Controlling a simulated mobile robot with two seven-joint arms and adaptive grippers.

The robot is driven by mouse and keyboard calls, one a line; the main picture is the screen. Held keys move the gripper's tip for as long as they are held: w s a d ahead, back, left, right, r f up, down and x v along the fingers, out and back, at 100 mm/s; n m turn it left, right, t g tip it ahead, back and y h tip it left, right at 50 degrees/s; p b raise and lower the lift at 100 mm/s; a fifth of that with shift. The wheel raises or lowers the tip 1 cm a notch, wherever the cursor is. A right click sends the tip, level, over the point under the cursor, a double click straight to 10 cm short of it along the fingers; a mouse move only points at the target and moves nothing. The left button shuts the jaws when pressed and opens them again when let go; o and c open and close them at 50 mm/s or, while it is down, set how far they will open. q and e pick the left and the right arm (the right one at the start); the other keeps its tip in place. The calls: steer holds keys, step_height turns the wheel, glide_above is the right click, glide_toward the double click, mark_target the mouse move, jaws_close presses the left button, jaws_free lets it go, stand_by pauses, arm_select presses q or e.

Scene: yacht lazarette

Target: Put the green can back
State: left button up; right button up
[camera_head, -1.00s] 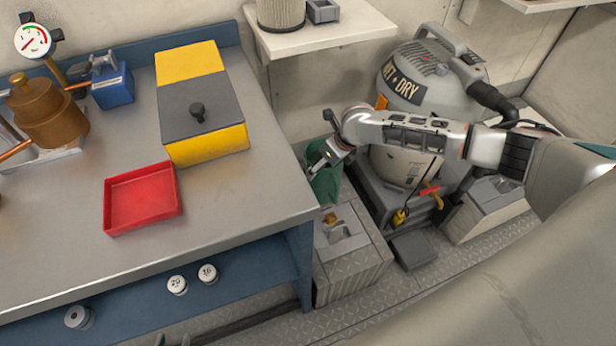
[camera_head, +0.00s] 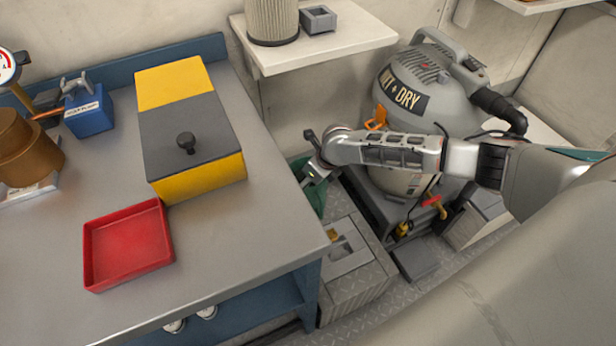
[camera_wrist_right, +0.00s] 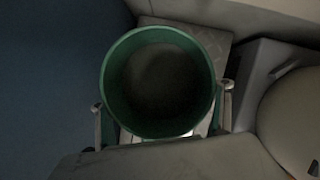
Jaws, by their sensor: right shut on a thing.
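The green can (camera_head: 317,198) is beside the right end of the workbench, partly hidden by the bench edge and my right arm. In the right wrist view the can (camera_wrist_right: 122,107) shows its round open top and dark inside. My right gripper (camera_head: 313,178) is shut on it, with one finger on each side of its wall in the right wrist view (camera_wrist_right: 162,113). I cannot tell whether the can touches the floor. My left gripper is not in view.
The workbench (camera_head: 232,232) holds a red tray (camera_head: 127,245), a yellow box with a grey lid (camera_head: 192,143) and a blue block (camera_head: 88,112). A wall shelf (camera_head: 345,38) is above the can. The wet-dry vacuum (camera_head: 405,105) and a grey floor box (camera_head: 350,265) stand close by.

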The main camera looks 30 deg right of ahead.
step_height(320, 180, down, 4)
steer(key=shift+w+r+b, duration=0.1)
steer(key=shift+w+b, duration=0.05)
steer(key=shift+b, duration=0.5)
steer(key=shift+w, duration=0.15)
steer(key=o, duration=2.1)
steer(key=shift+s, duration=0.25)
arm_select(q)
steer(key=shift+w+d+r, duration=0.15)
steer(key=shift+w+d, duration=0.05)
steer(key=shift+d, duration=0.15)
arm_select(e)
steer(key=shift+f, duration=0.2)
